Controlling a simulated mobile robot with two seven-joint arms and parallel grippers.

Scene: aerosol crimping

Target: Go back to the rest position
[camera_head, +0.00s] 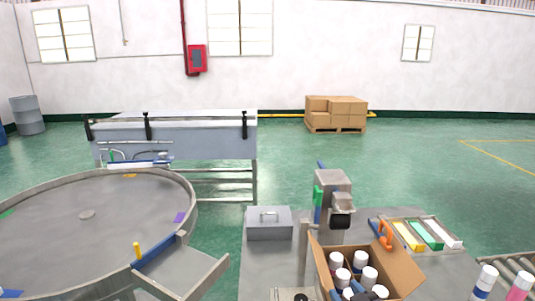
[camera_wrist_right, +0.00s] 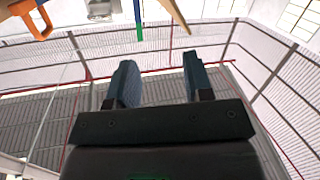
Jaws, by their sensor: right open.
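My right gripper (camera_wrist_right: 158,64) shows in the right wrist view. Its two dark fingers are apart, with nothing between them. I cannot make it out in the head view. My left gripper is in neither view. In the head view, an open cardboard box (camera_head: 398,268) holds several cans with white caps (camera_head: 341,275). An orange-handled tool (camera_head: 385,236) is at the box's upper edge. Behind the box stands the crimping machine (camera_head: 333,184), with a green and blue post. Parts of an orange thing (camera_wrist_right: 32,16) and a blue and green post (camera_wrist_right: 138,18) show in the right wrist view.
A large round table (camera_head: 120,205) fills the left, with a chute (camera_head: 195,272) at its side. A grey metal box (camera_head: 269,223) stands on the worktable. A tray with coloured strips (camera_head: 425,233) is behind the cardboard box. Two cans (camera_head: 485,281) stand at lower right, beside rollers.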

